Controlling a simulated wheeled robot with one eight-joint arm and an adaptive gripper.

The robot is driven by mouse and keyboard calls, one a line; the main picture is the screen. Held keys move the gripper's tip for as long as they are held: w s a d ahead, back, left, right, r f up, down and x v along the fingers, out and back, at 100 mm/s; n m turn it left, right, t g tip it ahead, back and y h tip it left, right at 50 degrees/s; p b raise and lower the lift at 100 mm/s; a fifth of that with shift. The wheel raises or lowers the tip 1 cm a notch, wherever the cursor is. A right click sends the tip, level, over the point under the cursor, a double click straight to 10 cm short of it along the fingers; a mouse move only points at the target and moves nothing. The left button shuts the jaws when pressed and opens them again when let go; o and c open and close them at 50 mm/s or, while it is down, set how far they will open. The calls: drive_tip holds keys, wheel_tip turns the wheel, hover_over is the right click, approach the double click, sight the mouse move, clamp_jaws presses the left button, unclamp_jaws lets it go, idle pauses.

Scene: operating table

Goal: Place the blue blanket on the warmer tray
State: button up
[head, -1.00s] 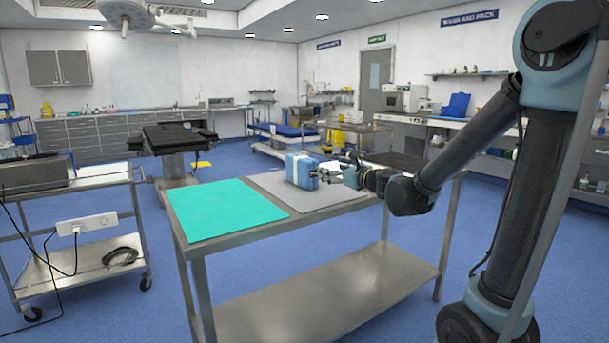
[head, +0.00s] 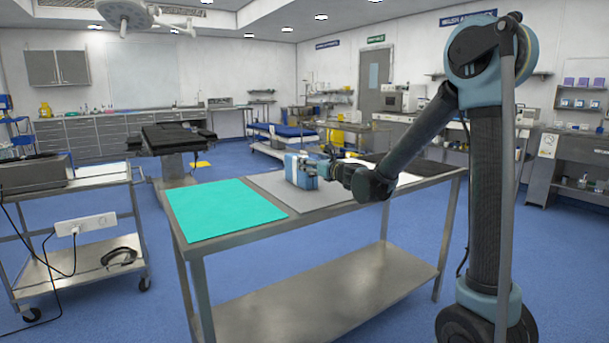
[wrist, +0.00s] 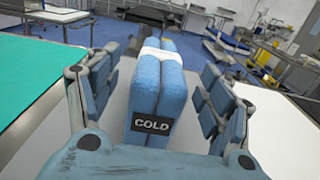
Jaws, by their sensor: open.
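The blue blanket (head: 300,171) is a folded upright bundle with a white band, standing on a grey mat (head: 270,185) on the steel table. In the wrist view the blanket (wrist: 158,92) shows a black label reading COLD. My gripper (wrist: 160,85) is open, with one finger on each side of the blanket and visible gaps between. In the head view my gripper (head: 326,170) is at the right side of the blanket and partly hides it. I cannot tell for sure which surface is the warmer tray; a dark flat area (head: 405,165) lies at the table's right end, partly behind my arm.
A teal sheet (head: 225,210) lies flat on the left of the table. A trolley (head: 80,195) with a power strip and cable stands to the left. The lower steel shelf (head: 330,290) is bare. Blue floor around the table is open.

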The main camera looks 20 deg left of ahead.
drive_tip(key=shift+x, duration=3.3)
drive_tip(key=shift+w+d, duration=0.15)
clamp_jaws()
